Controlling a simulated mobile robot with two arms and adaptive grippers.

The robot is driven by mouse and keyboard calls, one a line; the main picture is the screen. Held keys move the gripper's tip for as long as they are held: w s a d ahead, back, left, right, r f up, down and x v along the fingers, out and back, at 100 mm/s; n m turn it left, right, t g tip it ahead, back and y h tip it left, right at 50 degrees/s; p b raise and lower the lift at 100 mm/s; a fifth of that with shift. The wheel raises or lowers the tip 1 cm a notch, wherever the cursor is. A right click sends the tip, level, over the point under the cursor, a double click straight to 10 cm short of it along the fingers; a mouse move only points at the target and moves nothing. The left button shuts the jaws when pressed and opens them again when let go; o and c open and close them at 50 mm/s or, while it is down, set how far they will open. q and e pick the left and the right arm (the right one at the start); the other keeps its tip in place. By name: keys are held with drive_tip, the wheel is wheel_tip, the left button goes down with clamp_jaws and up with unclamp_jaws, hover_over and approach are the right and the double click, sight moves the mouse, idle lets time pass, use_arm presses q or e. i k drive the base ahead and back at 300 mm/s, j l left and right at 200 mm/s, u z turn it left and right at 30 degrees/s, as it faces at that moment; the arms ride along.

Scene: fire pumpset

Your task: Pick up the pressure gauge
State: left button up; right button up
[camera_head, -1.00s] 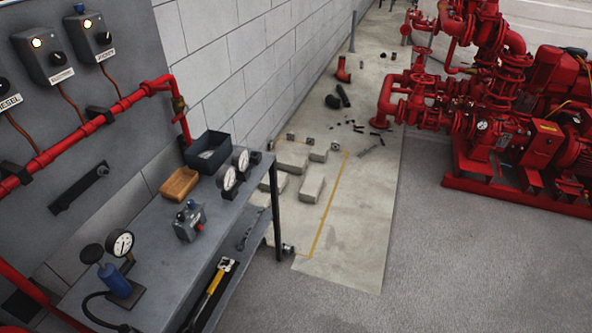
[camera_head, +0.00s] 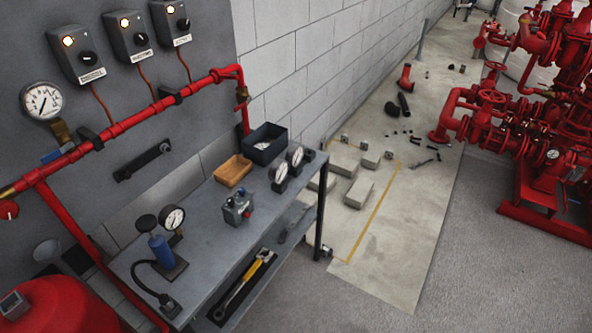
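Several pressure gauges are in view. Two white-faced gauges, a nearer one (camera_head: 280,173) and a farther one (camera_head: 296,156), stand on the grey workbench (camera_head: 213,205) near its right edge. Another gauge (camera_head: 173,218) sits on a blue hand-pump tester (camera_head: 161,250) at the bench's near end. A larger gauge (camera_head: 42,101) is mounted on the red wall pipe at left. I cannot tell which one the task names. Neither of my grippers is in view.
A wooden tray (camera_head: 233,171), a dark bin (camera_head: 265,144) and a grey device (camera_head: 237,208) share the bench. A yellow-handled wrench (camera_head: 243,281) lies on the lower shelf. Concrete blocks (camera_head: 359,192) lie beyond. Red pumps (camera_head: 530,140) stand at right. Grey floor is clear at front right.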

sight(43, 100)
drive_tip(key=u, duration=1.35)
